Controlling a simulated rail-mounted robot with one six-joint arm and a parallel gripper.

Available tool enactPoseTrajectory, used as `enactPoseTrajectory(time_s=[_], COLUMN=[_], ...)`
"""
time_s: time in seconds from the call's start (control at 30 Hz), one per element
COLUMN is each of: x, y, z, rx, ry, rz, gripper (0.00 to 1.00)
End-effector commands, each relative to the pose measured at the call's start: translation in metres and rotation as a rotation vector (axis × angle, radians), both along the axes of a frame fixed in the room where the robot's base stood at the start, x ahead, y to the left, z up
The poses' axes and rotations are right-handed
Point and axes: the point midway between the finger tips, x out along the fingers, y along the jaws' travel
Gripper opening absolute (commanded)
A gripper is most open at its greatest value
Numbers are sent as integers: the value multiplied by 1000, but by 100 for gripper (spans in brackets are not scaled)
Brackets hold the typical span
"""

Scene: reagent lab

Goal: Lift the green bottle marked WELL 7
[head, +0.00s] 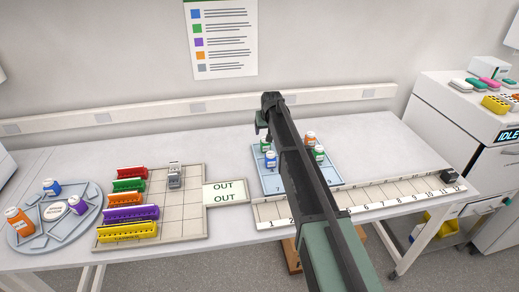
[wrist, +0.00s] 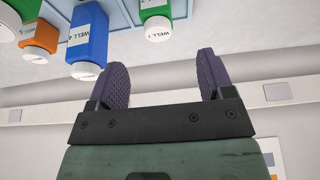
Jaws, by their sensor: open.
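The green bottle marked WELL 7 (wrist: 157,14) is at the top centre of the wrist view, white cap towards me and label partly cut off. That view is upside down. In the head view the matching green bottle (head: 265,145) stands upright in the blue tray (head: 293,187), left of my arm. My gripper (wrist: 164,80) is open, its two dark fingers apart with nothing between them. The bottle is beyond the fingertips, roughly in line with the gap and not touched. In the head view my gripper (head: 261,124) is small, just above and behind the bottle.
A blue bottle marked WELL 4 (wrist: 88,35) stands close by, with an orange bottle (wrist: 42,38) and another green bottle (wrist: 8,14) beyond. A gridded board (head: 190,212), coloured racks and a round tray (head: 28,238) are left. The wall is behind.

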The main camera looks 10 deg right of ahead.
Motion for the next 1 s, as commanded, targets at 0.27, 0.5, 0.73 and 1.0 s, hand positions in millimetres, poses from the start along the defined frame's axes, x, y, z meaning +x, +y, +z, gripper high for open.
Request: enactPoseTrajectory(time_s=[0.27, 0.5, 0.73, 1.0], x=[18, 25, 37, 37], y=[1, -1, -1, -1], z=[-49, -70, -96, -92], rx=[0, 0, 0, 0], ry=[1, 2, 2, 2], rz=[0, 0, 0, 0], gripper=[74, 74, 74, 58])
